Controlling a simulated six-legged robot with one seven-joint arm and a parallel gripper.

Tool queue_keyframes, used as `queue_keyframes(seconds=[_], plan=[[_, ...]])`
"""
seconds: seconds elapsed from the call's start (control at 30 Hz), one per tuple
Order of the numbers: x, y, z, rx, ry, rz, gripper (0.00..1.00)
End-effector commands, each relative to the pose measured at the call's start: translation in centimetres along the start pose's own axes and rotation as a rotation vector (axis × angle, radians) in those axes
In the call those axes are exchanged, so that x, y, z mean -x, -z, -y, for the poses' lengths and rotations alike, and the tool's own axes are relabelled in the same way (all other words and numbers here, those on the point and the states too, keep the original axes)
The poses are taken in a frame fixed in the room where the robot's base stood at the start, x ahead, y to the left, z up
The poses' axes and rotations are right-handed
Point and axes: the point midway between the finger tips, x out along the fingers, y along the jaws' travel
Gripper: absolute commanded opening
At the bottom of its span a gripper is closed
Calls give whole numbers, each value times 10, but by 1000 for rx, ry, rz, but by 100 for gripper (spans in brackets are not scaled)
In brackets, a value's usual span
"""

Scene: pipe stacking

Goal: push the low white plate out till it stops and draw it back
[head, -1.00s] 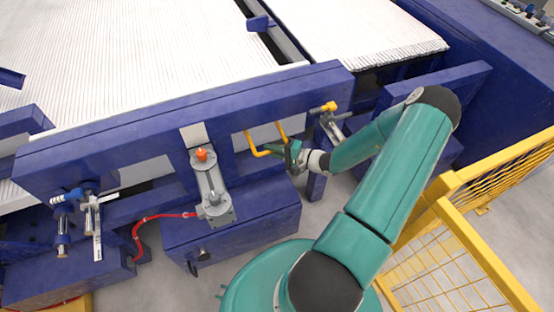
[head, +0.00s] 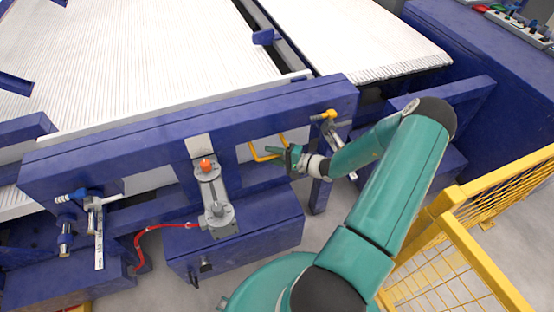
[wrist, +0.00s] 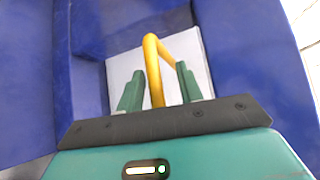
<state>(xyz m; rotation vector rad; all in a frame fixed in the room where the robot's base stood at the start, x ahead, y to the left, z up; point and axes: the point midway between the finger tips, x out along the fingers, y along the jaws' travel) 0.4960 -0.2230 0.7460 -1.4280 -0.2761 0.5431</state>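The low white plate (head: 266,145) shows through an opening in the blue frame, with a yellow bent handle (head: 263,157) on its front. In the wrist view the white plate (wrist: 184,48) fills the opening, and the yellow handle (wrist: 152,62) stands out from it towards me. My gripper (head: 291,157) is at the handle's right end in the head view. In the wrist view my gripper (wrist: 159,85) has its two green fingers on either side of the handle. Gaps show beside the bar, so the fingers are open around it. Their contact with the handle cannot be seen.
The blue frame (head: 100,145) surrounds the plate closely. A metal cylinder with an orange knob (head: 206,165) stands left of my gripper, with a red hose (head: 160,227) below. A yellow fence (head: 505,190) is at the right. White pipe beds lie behind.

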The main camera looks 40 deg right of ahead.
Motion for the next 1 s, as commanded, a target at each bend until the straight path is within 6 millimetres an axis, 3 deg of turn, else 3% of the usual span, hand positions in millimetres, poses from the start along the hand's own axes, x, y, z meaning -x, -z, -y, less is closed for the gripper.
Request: queue_keyframes(seconds=[0.17, 0.27, 0.33, 0.43, 0.7, 0.73, 0.8, 1.0], plan=[[4, -3, 27, 5, 0, -1, 36], [15, -16, 42, 4, 4, -2, 60], [21, -26, 52, 6, 6, 0, 82], [30, -38, 65, 7, 7, 1, 82], [61, -77, 87, 9, 7, -6, 82], [65, -82, 88, 10, 7, -6, 77], [73, -94, 90, 8, 5, -6, 36], [91, -121, 95, 5, 1, -3, 36]])
